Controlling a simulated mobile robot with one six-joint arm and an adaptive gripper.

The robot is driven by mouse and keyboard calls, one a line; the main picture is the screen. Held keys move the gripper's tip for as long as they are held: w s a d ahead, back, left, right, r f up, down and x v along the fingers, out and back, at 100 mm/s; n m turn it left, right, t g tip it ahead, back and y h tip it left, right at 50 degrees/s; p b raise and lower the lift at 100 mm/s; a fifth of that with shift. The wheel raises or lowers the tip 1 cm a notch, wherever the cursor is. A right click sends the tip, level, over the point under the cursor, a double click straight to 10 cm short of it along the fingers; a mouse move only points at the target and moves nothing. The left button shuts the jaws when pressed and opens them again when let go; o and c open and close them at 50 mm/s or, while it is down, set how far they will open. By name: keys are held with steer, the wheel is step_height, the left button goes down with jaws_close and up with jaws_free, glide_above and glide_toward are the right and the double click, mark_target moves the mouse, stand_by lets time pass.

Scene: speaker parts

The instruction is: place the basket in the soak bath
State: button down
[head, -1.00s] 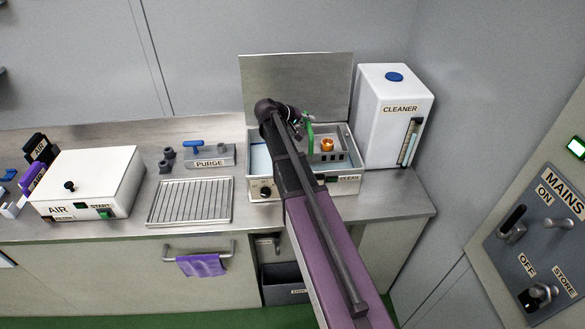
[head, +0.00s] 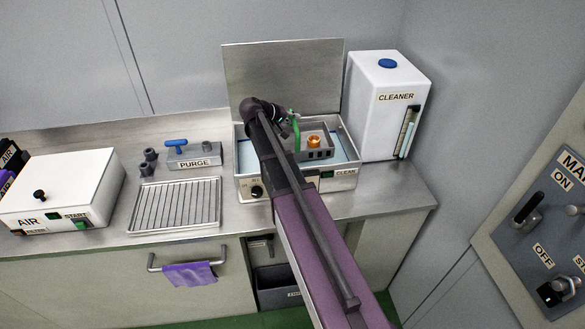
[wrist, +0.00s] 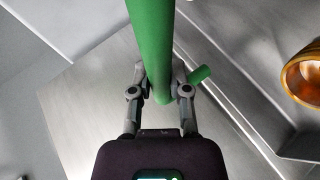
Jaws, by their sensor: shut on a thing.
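The basket (head: 319,153) is a small grey box with holes in its front wall and a green handle (head: 297,138). It carries a copper-coloured ring part (head: 314,141), which also shows at the right of the wrist view (wrist: 303,76). My gripper (wrist: 160,92) is shut on the green handle, which runs between its fingers. The soak bath (head: 340,182) is a metal tank with its lid (head: 285,75) up and pale blue liquid inside. The basket is within the bath's outline in the head view. I cannot tell whether it touches the bottom. My arm hides part of the bath.
A white cleaner tank (head: 384,105) stands close to the bath's right. To the left are the purge block (head: 193,160), a wire drain rack (head: 175,205) and the white air box (head: 60,190). Bare counter shows at the front right.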

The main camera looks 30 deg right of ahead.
steer(key=shift+a, duration=0.1)
steer(key=shift+f+b, duration=0.8)
steer(key=b, duration=0.5)
glide_above(292, 143)
step_height(292, 143, down, 5)
steer(key=shift+s+r, duration=0.15)
steer(key=shift+r, duration=0.05)
steer(key=shift+f, duration=0.15)
steer(key=shift+f+b, duration=1.75)
steer(key=shift+f, duration=0.1)
steer(key=c, duration=0.6)
jaws_free()
steer(key=shift+r, duration=0.2)
